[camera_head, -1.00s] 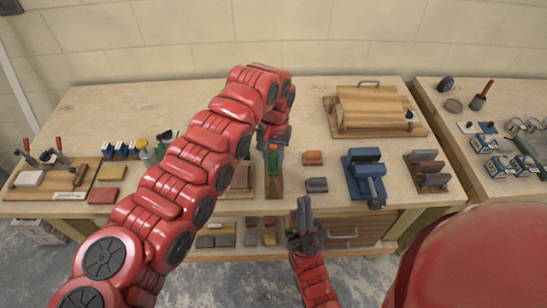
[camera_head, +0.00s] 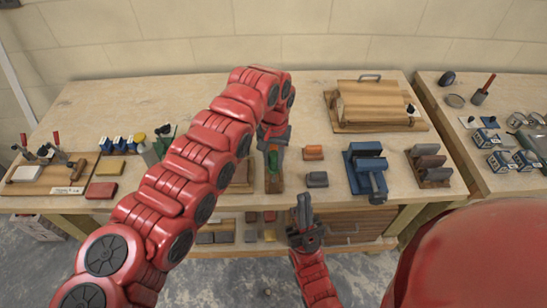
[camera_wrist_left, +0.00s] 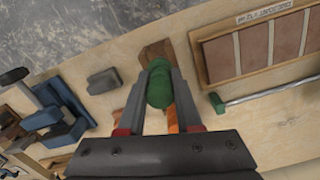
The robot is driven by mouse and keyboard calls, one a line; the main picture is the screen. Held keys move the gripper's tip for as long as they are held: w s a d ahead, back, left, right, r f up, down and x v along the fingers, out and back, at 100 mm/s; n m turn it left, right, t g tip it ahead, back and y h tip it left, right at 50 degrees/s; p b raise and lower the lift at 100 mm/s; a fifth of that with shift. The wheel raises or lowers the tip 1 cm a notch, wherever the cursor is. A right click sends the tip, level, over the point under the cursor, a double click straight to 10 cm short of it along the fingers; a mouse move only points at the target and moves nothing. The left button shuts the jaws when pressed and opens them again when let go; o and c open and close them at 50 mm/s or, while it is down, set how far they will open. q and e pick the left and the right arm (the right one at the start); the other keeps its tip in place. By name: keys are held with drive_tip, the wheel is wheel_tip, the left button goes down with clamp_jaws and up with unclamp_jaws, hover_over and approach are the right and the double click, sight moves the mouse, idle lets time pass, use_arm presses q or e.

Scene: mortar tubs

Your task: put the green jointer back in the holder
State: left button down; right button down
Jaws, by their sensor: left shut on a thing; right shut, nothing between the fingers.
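My left gripper (camera_head: 273,146) is shut on a green handle, which I take as the green jointer (camera_wrist_left: 159,84). The green also shows below the fingers in the head view (camera_head: 273,160). The handle is right over or at a narrow wooden block (camera_head: 274,184), which looks like the holder; its end shows beyond the handle in the left wrist view (camera_wrist_left: 157,50). Whether the jointer touches the block cannot be told. An orange piece (camera_wrist_left: 172,119) shows between the fingers, behind the green. My right gripper (camera_head: 303,212) is shut and empty, in front of the bench edge.
A framed brick panel (camera_wrist_left: 255,45) and a rod with a green end (camera_wrist_left: 262,95) lie beside the left gripper. A grey block (camera_head: 317,179), an orange block (camera_head: 313,152) and a blue vise-like tool (camera_head: 367,172) stand to the right. Bare bench (camera_head: 330,200) lies near the front edge.

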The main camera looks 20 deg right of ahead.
use_arm(q)
drive_tip(key=shift+f+b, duration=0.55)
drive_tip(key=shift+f, duration=0.25)
drive_tip(key=shift+c, duration=0.2)
unclamp_jaws()
drive_tip(key=shift+r, duration=0.2)
drive_tip(key=shift+r+p, duration=0.75)
drive_tip(key=shift+r, duration=3.1)
